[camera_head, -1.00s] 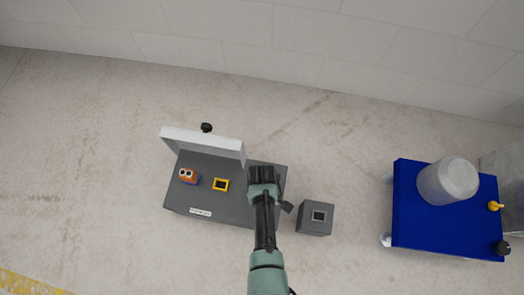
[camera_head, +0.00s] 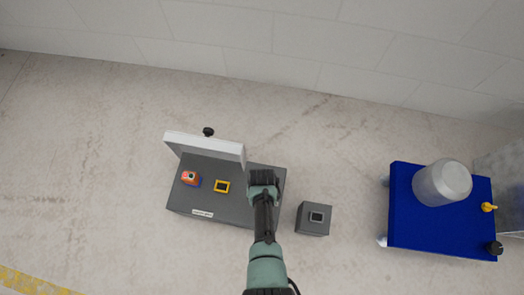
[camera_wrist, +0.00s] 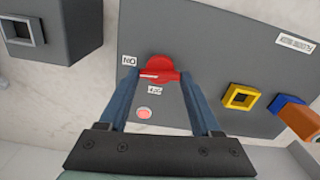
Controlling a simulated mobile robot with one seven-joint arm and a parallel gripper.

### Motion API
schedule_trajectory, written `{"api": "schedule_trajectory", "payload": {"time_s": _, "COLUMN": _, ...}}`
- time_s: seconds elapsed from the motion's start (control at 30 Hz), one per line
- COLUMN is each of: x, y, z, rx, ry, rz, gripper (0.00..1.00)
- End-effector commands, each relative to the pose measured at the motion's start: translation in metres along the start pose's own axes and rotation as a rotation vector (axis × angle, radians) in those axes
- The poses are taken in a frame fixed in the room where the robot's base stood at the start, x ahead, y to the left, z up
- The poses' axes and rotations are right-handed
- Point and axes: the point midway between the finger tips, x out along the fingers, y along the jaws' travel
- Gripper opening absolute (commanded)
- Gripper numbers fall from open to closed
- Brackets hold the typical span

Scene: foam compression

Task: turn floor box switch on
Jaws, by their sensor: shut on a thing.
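The dark grey floor box (camera_head: 233,213) lies on the floor under my gripper (camera_head: 262,175). In the wrist view, a red rotary switch (camera_wrist: 158,70) sits on its top face between my fingertips (camera_wrist: 158,76). My gripper is shut on this switch. A white mark on the switch handle lies toward the left finger. A small label reading ON upside down (camera_wrist: 129,60) is left of the switch, and another small label (camera_wrist: 155,90) is just below it. A round red lamp (camera_wrist: 144,113) is below that. In the head view my gripper hides the switch.
The box also carries a yellow-framed socket (camera_head: 222,187), an orange and blue part (camera_head: 190,178) and a raised white panel (camera_head: 205,147). A small grey box (camera_head: 313,218) stands close on the right. A blue cart (camera_head: 440,225) with a translucent container (camera_head: 442,183) stands farther right.

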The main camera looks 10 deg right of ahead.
Motion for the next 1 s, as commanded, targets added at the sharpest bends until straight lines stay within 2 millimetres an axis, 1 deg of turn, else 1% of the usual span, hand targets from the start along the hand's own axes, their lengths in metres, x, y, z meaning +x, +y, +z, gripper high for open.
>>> {"api": "schedule_trajectory", "payload": {"time_s": 0.1, "x": 0.0004, "y": 0.0002, "z": 0.001, "rx": 0.056, "ry": -0.002, "rz": 0.0, "gripper": 0.09}}
{"api": "schedule_trajectory", "payload": {"time_s": 0.3, "x": 0.0006, "y": 0.0002, "z": 0.0009, "rx": 0.113, "ry": -0.002, "rz": 0.0, "gripper": 0.09}}
{"api": "schedule_trajectory", "payload": {"time_s": 0.83, "x": 0.0009, "y": 0.0001, "z": 0.001, "rx": 0.134, "ry": -0.002, "rz": 0.0, "gripper": 0.09}}
{"api": "schedule_trajectory", "payload": {"time_s": 0.87, "x": 0.0009, "y": 0.0001, "z": 0.0009, "rx": 0.134, "ry": -0.002, "rz": 0.0, "gripper": 0.7}}
{"api": "schedule_trajectory", "payload": {"time_s": 0.9, "x": 0.0009, "y": 0.0001, "z": 0.0009, "rx": 0.134, "ry": -0.001, "rz": 0.0, "gripper": 0.78}}
{"api": "schedule_trajectory", "payload": {"time_s": 1.0, "x": 0.0007, "y": 0.0001, "z": 0.0007, "rx": 0.132, "ry": -0.001, "rz": 0.0, "gripper": 0.95}}
